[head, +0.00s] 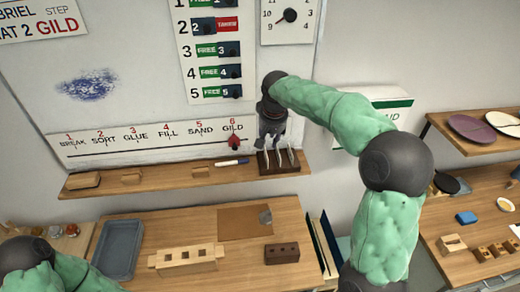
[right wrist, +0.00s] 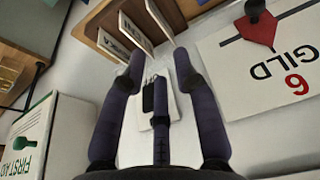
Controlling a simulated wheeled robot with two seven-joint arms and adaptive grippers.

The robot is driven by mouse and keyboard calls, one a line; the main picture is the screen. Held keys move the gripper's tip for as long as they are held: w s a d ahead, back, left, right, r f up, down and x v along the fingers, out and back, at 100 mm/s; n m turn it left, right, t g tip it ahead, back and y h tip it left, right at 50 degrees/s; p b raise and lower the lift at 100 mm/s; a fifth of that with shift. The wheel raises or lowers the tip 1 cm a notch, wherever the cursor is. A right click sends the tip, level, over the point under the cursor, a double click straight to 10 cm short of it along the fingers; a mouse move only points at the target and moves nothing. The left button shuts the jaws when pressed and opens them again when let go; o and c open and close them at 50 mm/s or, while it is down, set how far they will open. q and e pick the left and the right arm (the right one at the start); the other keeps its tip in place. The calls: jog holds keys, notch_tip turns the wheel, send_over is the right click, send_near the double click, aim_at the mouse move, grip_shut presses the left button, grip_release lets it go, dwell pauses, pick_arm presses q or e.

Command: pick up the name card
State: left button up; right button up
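Three white name cards (head: 281,157) stand tilted in a dark wooden rack at the right end of the wall shelf. In the right wrist view the cards (right wrist: 134,32) show at the top, with dark lettering partly readable and their ends toward my fingers. My right gripper (head: 270,136) is just above the rack, pointing down and partly overlapping the cards in the head view. In the wrist view its fingers (right wrist: 159,68) are spread, with nothing held between them. The fingertips look close to the cards; whether they touch cannot be told. My left gripper is out of view.
The wooden shelf (head: 225,173) also bears wooden blocks and a marker (head: 231,162). A red pointer (head: 234,141) hangs on the step strip left of the gripper. A first aid box (head: 385,103) is on the wall at right. The workbench (head: 150,222) below holds a tray and wooden blocks.

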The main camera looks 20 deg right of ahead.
send_over(266, 154)
jog(key=s, duration=0.2)
notch_tip(266, 154, down, 5)
jog(key=shift+d+r, duration=0.1)
jog(key=shift+r, duration=0.1)
jog(key=shift+w+f, duration=0.35)
jog(key=shift+f, duration=0.15)
jog(key=x, duration=0.4)
jog(key=shift+w+f, duration=0.15)
jog(key=shift+f, duration=0.25)
grip_shut()
